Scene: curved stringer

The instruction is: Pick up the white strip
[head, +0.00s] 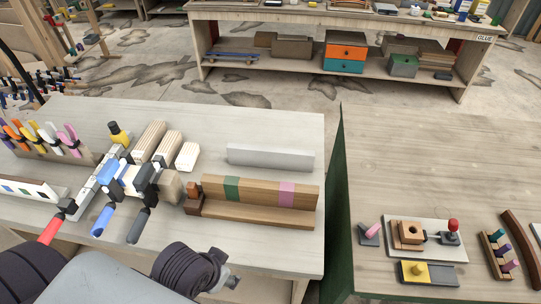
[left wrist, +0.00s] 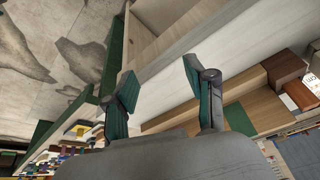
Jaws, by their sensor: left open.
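The white strip (head: 270,157) lies flat on the left table, behind a wooden block with green and pink bands (head: 258,190). Nothing touches it in the head view. My left gripper (left wrist: 158,84) is open and empty in the left wrist view, its two teal-padded fingers spread apart. A pale band shows between and beyond the fingers; I cannot tell strip from tabletop there. The banded block (left wrist: 262,100) is to the right of the fingers. In the head view only my left arm shows at the bottom, not its fingertips. My right gripper is not in view.
Clamps (head: 125,175) and wooden pieces (head: 150,141) crowd the table left of the strip. The table behind and right of the strip is clear. A second table (head: 430,165) with small parts stands to the right, across a gap with a green panel (head: 338,215).

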